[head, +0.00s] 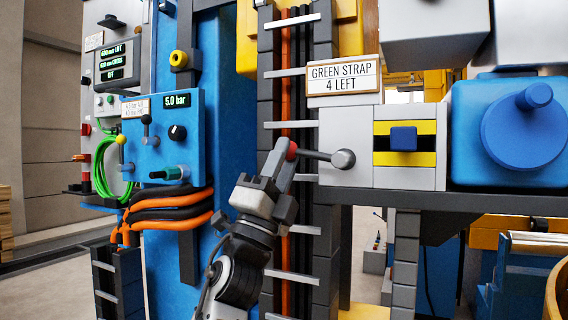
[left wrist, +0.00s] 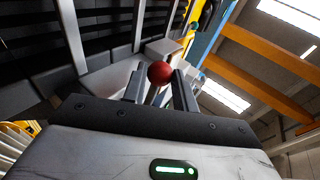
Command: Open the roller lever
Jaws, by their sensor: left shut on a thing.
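The roller lever (head: 316,155) is a dark rod running left from a round grey hub (head: 343,159) on the grey machine block, nearly level and tilted slightly up to the left. Its red ball knob (head: 291,150) is at the left end. My left gripper (head: 281,157) reaches up from below and is shut on the lever at the knob. In the left wrist view the red knob (left wrist: 160,73) shows between the two fingertips, with part of the rod hidden below it. My right gripper is in neither view.
A sign reading "GREEN STRAP 4 LEFT" (head: 344,78) sits just above the lever. A ladder-like cable rack (head: 292,110) stands behind my gripper. A blue 5.0 bar panel (head: 163,138) is at left; a blue housing with a round knob (head: 524,132) is at right.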

